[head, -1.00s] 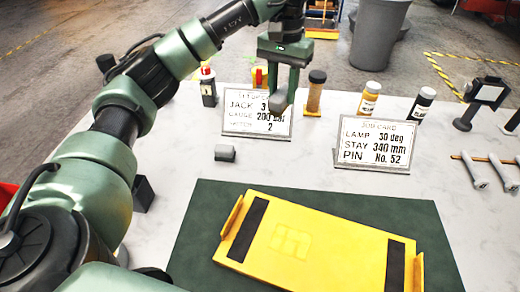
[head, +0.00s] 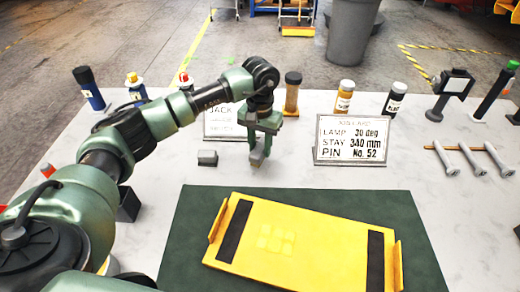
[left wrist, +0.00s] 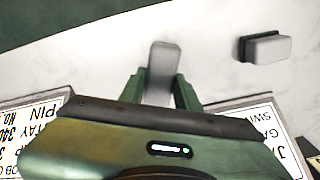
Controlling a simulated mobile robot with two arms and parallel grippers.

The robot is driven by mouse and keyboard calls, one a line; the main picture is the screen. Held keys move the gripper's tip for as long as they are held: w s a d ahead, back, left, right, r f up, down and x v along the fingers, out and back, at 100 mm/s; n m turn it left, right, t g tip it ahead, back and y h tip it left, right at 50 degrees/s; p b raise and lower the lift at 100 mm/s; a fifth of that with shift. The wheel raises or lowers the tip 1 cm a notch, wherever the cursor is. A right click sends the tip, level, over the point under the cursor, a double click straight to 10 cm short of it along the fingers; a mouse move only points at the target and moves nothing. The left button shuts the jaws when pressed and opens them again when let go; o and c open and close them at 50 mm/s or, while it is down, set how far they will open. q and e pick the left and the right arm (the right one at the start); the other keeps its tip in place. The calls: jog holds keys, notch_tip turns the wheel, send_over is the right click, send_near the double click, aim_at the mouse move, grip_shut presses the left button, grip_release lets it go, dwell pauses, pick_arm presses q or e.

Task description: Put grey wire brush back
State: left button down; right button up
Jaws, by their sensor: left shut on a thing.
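My left gripper (head: 260,146) is shut on a small grey block-shaped thing, which I take for the grey wire brush (head: 257,158). It hangs low over the white table, just in front of the left sign; I cannot tell whether it touches the table. In the left wrist view the brush (left wrist: 162,65) sticks out between the green fingers (left wrist: 160,92). A similar grey block with a dark side (head: 207,158) lies on the table to the left of the gripper; it also shows in the left wrist view (left wrist: 268,47). My right gripper is not in view.
A yellow tray (head: 310,238) with black strips lies on a dark green mat (head: 420,235) in front. A job card (head: 352,139) stands to the right, another sign (head: 222,124) behind my arm. Several bottles, including a yellow one (head: 344,97), line the back. Bolts (head: 470,160) lie at right.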

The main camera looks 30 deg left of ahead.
pick_arm(q)
notch_tip(320, 180, down, 2)
jog(key=shift+f, duration=0.1)
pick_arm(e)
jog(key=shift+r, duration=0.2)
pick_arm(q)
jog(key=shift+f, duration=0.2)
jog(key=c, duration=1)
grip_release()
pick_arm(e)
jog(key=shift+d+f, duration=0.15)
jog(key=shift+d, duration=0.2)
